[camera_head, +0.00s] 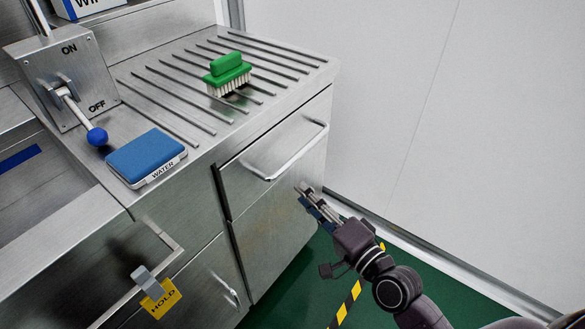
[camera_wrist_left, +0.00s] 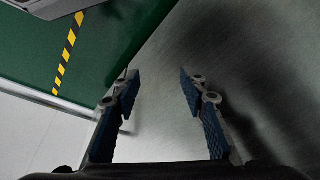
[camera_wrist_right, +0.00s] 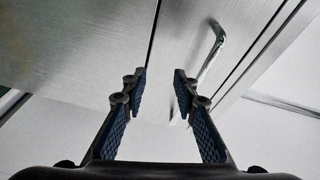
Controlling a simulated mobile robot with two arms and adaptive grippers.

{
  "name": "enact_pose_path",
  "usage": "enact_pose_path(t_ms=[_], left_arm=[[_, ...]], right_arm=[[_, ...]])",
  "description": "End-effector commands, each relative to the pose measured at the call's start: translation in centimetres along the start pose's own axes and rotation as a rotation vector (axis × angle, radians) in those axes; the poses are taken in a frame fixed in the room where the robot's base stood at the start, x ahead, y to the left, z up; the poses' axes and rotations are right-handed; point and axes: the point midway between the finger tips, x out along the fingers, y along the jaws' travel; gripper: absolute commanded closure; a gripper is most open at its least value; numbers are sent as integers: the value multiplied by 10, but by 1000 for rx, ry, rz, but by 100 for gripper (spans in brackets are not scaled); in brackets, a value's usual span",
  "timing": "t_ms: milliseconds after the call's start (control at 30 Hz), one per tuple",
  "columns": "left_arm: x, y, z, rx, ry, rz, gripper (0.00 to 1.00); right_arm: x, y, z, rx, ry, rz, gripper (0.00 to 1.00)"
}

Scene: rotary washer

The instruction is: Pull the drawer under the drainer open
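The drawer (camera_head: 238,184) is in the upper part of the steel cabinet, under the ribbed drainer (camera_head: 180,72). Its front looks flush with the cabinet. Its bar handle (camera_head: 290,158) runs across the front in the head view; the handle also shows in the right wrist view (camera_wrist_right: 213,50), beyond the fingertips and to the right. My right gripper (camera_head: 310,198) is open and empty, below and to the right of the handle and apart from it. Its spread fingers show in the right wrist view (camera_wrist_right: 159,75). My left gripper (camera_wrist_left: 158,78) is open and empty before a steel surface, outside the head view.
A green brush (camera_head: 227,70) and a blue sponge-like block (camera_head: 146,156) on a WATER-labelled holder lie on top. A lever box (camera_head: 62,75) stands at left. A yellow HOLD tag (camera_head: 160,298) hangs at lower left. A white wall (camera_head: 450,110) bounds the right side.

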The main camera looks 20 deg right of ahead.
Motion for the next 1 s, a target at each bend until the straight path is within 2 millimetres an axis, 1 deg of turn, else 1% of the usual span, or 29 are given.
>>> enact_pose_path(t_ms=[33,100,200,300,433,567,800,1000], left_arm=[[0,0,0,0,8,0,61],[-4,0,0,0,12,-1,61],[-8,0,0,0,17,-1,61],[-10,0,0,-1,17,-1,61],[-12,-1,4,-1,1,-2,61],[-15,-2,12,-2,-31,-3,61],[-16,-2,11,-2,-30,-3,61],[-16,-2,11,-2,-30,-3,61]], right_arm=[[1,-10,-10,63,29,-52,73],[0,-24,-24,148,65,-114,73],[-1,-37,-37,229,97,-172,73],[-2,-44,-44,269,112,-200,73],[7,-48,-48,278,118,-208,73],[24,-52,-50,278,118,-208,73],[57,-57,-54,275,116,-205,73],[72,-58,-56,274,115,-203,73]])
